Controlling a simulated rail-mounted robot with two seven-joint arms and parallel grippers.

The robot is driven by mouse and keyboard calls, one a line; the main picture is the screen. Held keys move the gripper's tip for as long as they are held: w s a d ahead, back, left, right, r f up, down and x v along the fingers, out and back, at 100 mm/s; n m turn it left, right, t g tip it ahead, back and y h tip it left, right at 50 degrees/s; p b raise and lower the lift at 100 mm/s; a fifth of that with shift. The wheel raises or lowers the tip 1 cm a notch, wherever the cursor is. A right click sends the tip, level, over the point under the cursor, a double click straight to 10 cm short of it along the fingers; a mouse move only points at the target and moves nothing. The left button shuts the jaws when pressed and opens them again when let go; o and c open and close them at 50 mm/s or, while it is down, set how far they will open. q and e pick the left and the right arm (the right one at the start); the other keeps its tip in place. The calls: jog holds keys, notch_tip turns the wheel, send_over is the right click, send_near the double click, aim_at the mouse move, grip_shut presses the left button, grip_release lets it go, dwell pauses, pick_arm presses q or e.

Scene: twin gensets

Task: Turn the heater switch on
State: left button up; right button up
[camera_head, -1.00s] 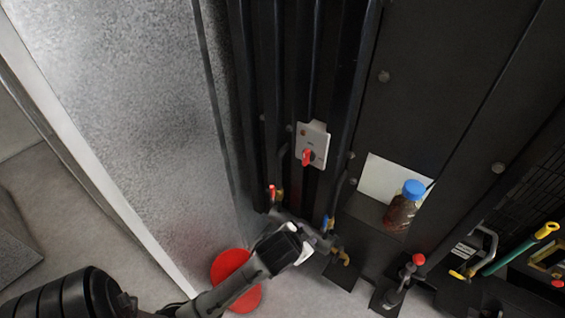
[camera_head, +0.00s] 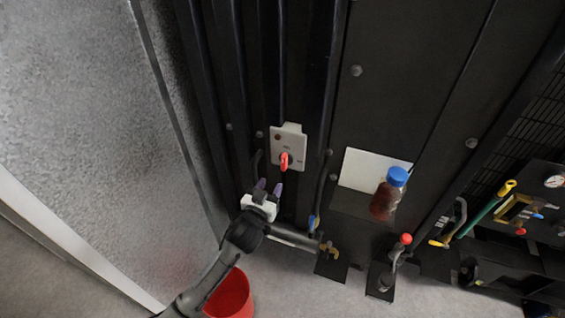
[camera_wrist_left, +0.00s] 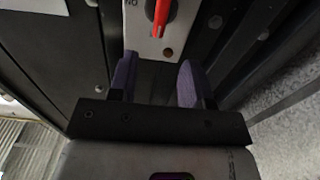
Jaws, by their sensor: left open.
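The heater switch is a light grey box (camera_head: 289,143) with a red rotary handle (camera_head: 284,161), fixed to the black ribbed panel in the head view. In the left wrist view the red handle (camera_wrist_left: 160,17) shows at the top centre, on the pale switch plate (camera_wrist_left: 139,38). My left gripper (camera_head: 268,187) is just below the switch and points up at it. Its two purple-grey fingers are apart and empty, also in the left wrist view (camera_wrist_left: 156,78). A gap remains between the fingertips and the handle. My right gripper is not in view.
A red bucket (camera_head: 232,296) stands on the floor below my left arm. A blue-capped bottle (camera_head: 387,196) sits right of the switch. Pipes and valves, one with a red knob (camera_head: 406,239), lie lower right. A grey metal wall (camera_head: 85,110) is at left.

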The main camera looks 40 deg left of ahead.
aim_at(283, 164)
pick_arm(q)
jog(key=p+x, duration=0.1)
jog(key=x, duration=1)
grip_shut()
